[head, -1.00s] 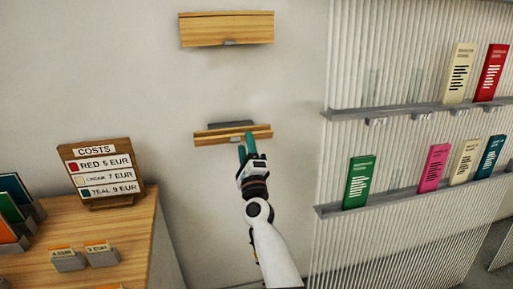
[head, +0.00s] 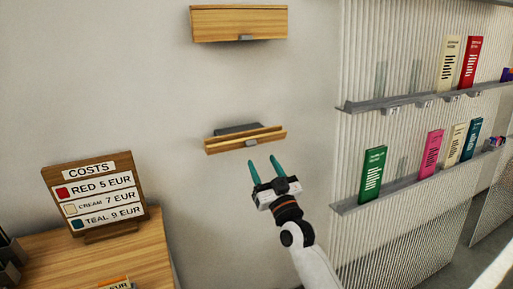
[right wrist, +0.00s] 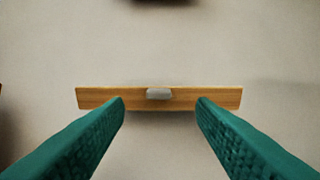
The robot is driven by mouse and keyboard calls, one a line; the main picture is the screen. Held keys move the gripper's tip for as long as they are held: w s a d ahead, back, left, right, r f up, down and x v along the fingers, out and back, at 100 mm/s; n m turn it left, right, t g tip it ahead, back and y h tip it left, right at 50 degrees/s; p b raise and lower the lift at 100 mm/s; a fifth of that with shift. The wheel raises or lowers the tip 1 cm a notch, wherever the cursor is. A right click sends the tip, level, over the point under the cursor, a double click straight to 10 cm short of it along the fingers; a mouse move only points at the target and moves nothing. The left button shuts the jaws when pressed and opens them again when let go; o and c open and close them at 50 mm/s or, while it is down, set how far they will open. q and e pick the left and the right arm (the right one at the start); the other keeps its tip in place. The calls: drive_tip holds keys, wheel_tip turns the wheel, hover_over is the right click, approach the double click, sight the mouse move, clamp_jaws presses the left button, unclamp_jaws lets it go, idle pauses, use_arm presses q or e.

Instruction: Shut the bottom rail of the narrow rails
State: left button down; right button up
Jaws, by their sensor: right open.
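The bottom rail (head: 220,146) is a narrow wooden bar on the wall with a grey tab at its front. A second wooden strip and a grey piece (head: 238,129) show behind its front board, so it stands out from the wall. The top rail (head: 238,24) hangs above it as a plain wooden front with a grey tab. My right gripper (head: 266,170) is open and empty, below and right of the bottom rail, apart from it. In the right wrist view the bottom rail (right wrist: 140,98) and its tab (right wrist: 159,94) lie centred beyond the spread teal fingers. My left gripper is not in view.
A ribbed panel with two grey ledges (head: 400,188) of coloured cards stands at the right. A wooden table (head: 130,255) with a costs sign (head: 97,198) stands at lower left. The wall around the rails is bare.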

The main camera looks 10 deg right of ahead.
sight(253, 138)
drive_tip(key=x, duration=0.5)
drive_tip(key=shift+a, duration=0.1)
drive_tip(key=shift+x, duration=0.8)
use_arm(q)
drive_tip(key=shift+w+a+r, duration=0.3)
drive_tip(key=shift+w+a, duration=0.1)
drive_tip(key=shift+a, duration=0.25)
